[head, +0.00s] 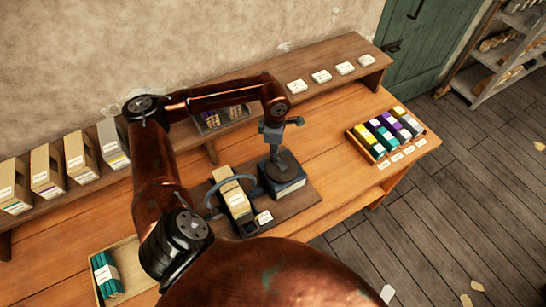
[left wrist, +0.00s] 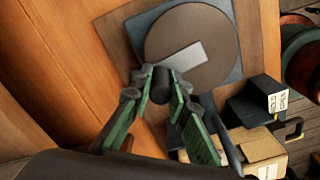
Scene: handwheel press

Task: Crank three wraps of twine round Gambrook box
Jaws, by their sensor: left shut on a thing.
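My left gripper (head: 274,152) reaches down over the round grey-brown handwheel (head: 287,165), which lies flat on a blue-grey base (head: 290,188). In the left wrist view the fingers (left wrist: 160,86) are shut on a dark upright knob (left wrist: 159,78) near the edge of the handwheel (left wrist: 215,52), which bears a pale strip. A tan box (head: 237,203) with a white label stands left of the wheel, inside a grey-blue ring (head: 209,199). I cannot read its label or make out twine on it. The right gripper is not in view.
A small white card (head: 264,217) stands by the tan box. Several boxes (head: 45,172) line the shelf at left. A tray of coloured spools (head: 385,132) lies at right, a tray with a teal bundle (head: 106,275) at lower left. Bare bench lies between press and spools.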

